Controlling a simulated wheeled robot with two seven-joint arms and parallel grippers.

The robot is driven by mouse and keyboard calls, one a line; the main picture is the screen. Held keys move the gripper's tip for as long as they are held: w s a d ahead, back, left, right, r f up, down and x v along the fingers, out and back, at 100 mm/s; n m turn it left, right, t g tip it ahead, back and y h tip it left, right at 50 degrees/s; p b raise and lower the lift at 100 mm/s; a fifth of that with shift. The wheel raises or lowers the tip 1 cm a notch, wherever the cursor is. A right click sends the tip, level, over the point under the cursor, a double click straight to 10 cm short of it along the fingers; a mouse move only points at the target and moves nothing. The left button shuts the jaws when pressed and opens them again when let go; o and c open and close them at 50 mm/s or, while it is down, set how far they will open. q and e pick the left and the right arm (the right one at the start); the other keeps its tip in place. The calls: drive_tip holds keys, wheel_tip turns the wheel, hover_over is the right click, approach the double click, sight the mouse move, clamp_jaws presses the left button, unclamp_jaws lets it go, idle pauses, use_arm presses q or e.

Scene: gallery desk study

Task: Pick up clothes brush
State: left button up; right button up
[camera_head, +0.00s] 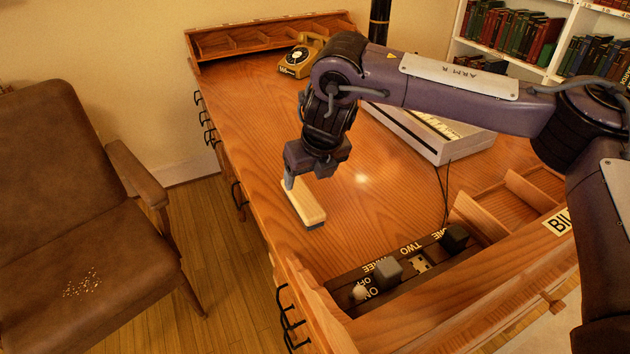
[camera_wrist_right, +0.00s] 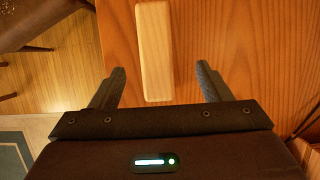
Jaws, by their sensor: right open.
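The clothes brush (camera_head: 306,205) is a pale wooden block with a dark underside, lying on the desk near its left edge. My right gripper (camera_head: 303,183) is above the brush's far end in the head view. In the right wrist view the brush (camera_wrist_right: 154,50) lies between the two open fingers of my right gripper (camera_wrist_right: 160,85), with a gap on both sides. I cannot tell whether the fingers reach down to the brush's height. My left gripper is not in view.
A yellow telephone (camera_head: 297,62) stands at the desk's far end. A pale flat machine (camera_head: 440,150) lies to the right of my gripper. A dark switch panel (camera_head: 395,277) sits at the near edge. A brown armchair (camera_head: 70,200) stands left. Bare desk (camera_head: 380,200) lies right of the brush.

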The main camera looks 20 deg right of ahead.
sight(303, 195)
drive_tip(key=shift+w+f, duration=0.2)
drive_tip(key=shift+f, duration=0.1)
drive_tip(key=shift+a+f, duration=0.2)
drive_tip(key=shift+f, duration=0.1)
drive_tip(key=x, duration=0.5)
drive_tip(key=shift+s+a+f, duration=0.15)
drive_tip(key=shift+f, duration=0.3)
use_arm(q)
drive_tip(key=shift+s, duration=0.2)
use_arm(e)
drive_tip(key=shift+c, duration=0.3)
drive_tip(key=c, duration=1.1)
drive_tip(key=shift+o, duration=0.2)
drive_tip(key=shift+r, duration=0.15)
